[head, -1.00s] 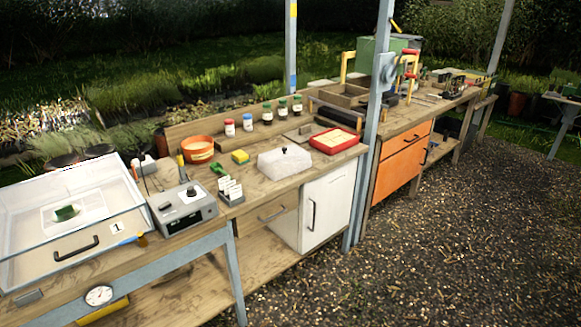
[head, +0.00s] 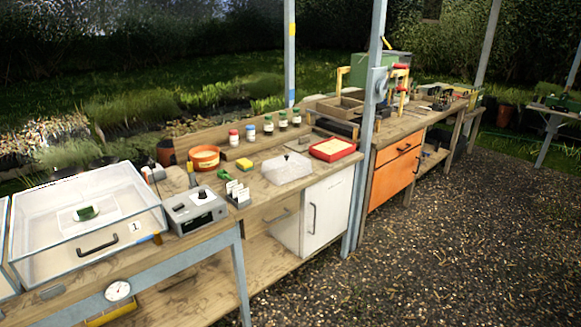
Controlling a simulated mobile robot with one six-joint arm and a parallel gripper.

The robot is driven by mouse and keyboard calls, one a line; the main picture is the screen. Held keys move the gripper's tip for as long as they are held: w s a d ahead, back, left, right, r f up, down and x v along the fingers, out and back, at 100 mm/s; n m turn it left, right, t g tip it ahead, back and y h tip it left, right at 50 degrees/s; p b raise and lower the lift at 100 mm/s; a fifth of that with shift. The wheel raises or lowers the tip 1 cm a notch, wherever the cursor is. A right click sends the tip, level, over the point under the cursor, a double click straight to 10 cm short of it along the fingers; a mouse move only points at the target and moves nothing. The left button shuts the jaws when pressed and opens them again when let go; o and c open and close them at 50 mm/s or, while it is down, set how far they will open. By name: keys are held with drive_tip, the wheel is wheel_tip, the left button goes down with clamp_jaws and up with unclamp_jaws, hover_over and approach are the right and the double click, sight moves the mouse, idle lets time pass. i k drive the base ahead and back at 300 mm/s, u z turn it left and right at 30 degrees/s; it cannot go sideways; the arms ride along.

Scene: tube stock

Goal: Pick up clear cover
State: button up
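A clear, frosted-looking cover (head: 287,168) with a small dark knob on top sits on the wooden bench, near its front edge above the white cabinet. It looks upright and low, like a shallow box. I cannot tell what, if anything, is under it. My gripper is not in view.
A red tray (head: 332,150) stands right of the cover. A yellow sponge (head: 244,164), white cards (head: 237,194), a grey device (head: 194,210) and a large clear box (head: 85,225) lie left. Several capped jars (head: 268,126) stand behind. Gravel ground (head: 430,240) in front is open.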

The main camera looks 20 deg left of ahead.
sight(284, 169)
drive_tip(key=z, duration=1.7)
drive_tip(key=k, duration=0.15)
drive_tip(key=u, duration=3.6)
drive_tip(key=i, duration=0.95)
drive_tip(key=u, duration=0.15)
drive_tip(key=k, duration=0.5)
drive_tip(key=u, duration=0.05)
